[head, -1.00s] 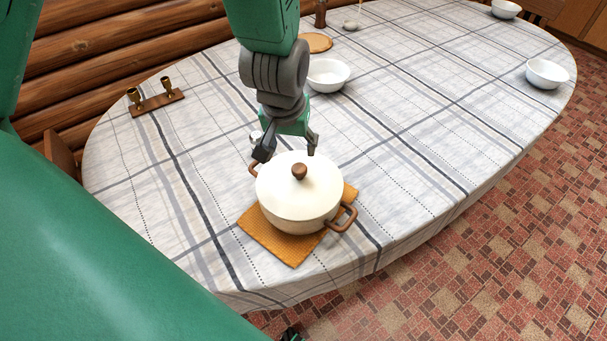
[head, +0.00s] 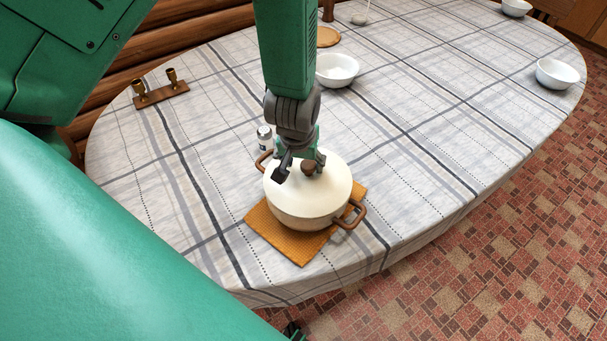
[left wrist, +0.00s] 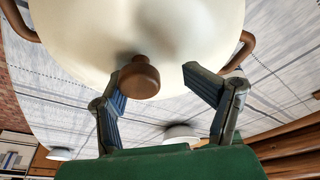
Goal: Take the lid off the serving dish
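The serving dish (head: 305,221) is cream-coloured with brown loop handles and stands on an orange mat (head: 280,245). Its cream lid (head: 330,195) sits on it, with a round brown knob (head: 308,168) on top. My left gripper (head: 300,173) is over the lid, close to the knob. In the left wrist view, the left gripper (left wrist: 152,74) is open, with the knob (left wrist: 139,78) close to one finger and a gap to the other. I cannot tell whether that finger touches the knob. My right gripper does not clearly show.
A small white shaker (head: 265,138) stands behind the dish. A white bowl (head: 336,70) and a round wooden board (head: 327,37) lie farther back. A candle holder (head: 161,95) is at the left. The checked tablecloth (head: 430,150) is clear to the right.

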